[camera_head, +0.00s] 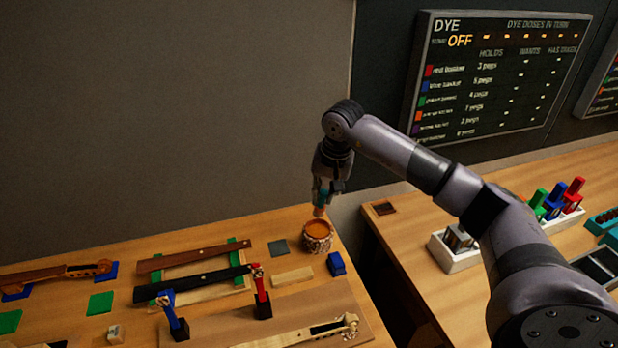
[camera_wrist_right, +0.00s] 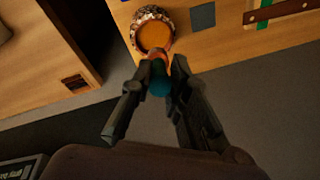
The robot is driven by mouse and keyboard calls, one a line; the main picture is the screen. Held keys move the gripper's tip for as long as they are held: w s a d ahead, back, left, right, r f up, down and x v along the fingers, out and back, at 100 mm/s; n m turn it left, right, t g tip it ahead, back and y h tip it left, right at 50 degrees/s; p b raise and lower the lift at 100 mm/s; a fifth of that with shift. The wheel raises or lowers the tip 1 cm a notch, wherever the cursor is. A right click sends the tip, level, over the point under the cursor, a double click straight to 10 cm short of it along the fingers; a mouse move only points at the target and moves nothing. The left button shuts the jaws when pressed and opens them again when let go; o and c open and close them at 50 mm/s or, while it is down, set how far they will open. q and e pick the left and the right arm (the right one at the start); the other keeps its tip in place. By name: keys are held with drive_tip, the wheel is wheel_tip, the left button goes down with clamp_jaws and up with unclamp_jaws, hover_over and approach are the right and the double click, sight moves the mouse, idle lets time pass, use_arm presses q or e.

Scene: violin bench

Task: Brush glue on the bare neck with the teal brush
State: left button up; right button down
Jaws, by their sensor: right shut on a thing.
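My right gripper (camera_head: 329,186) is shut on the teal brush (camera_head: 321,197), which hangs tip down. In the right wrist view the gripper (camera_wrist_right: 162,75) holds the brush (camera_wrist_right: 160,86), and its orange-pink tip points toward the pot. The glue pot (camera_head: 317,243), round with a patterned side and amber contents, stands under the brush; it also shows in the right wrist view (camera_wrist_right: 136,37). The tip is close above the pot; I cannot tell whether it touches the glue. A pale wooden neck (camera_head: 290,339) with a scroll lies at the front of the bench. My left gripper is not in view.
A blue block (camera_head: 337,264) sits right beside the pot.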

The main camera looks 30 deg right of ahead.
sight(323, 214)
drive_tip(key=shift+w, duration=0.4)
drive_tip(key=shift+d+f, duration=0.1)
drive_tip(key=shift+f, duration=0.05)
drive_tip(key=shift+s+f+b, duration=0.3)
drive_tip(key=shift+f+b, duration=0.15)
drive_tip(key=shift+f, duration=0.1)
drive_tip(key=shift+s+f+b, duration=0.3)
drive_tip(key=shift+f+b, duration=0.15)
drive_tip(key=shift+f, duration=0.05)
drive_tip(key=shift+b+x, duration=0.45)
drive_tip(key=shift+x, duration=0.65)
drive_tip(key=shift+f, duration=0.45)
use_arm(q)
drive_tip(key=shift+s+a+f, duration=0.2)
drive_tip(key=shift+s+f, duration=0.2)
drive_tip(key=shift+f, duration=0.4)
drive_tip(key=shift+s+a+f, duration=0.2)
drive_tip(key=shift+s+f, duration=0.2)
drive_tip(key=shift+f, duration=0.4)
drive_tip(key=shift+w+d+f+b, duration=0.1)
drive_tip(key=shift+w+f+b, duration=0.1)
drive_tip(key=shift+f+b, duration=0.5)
use_arm(e)
drive_tip(key=shift+f, duration=0.7)
use_arm(q)
drive_tip(key=shift+b, duration=0.3)
use_arm(e)
drive_tip(key=shift+s, duration=0.1)
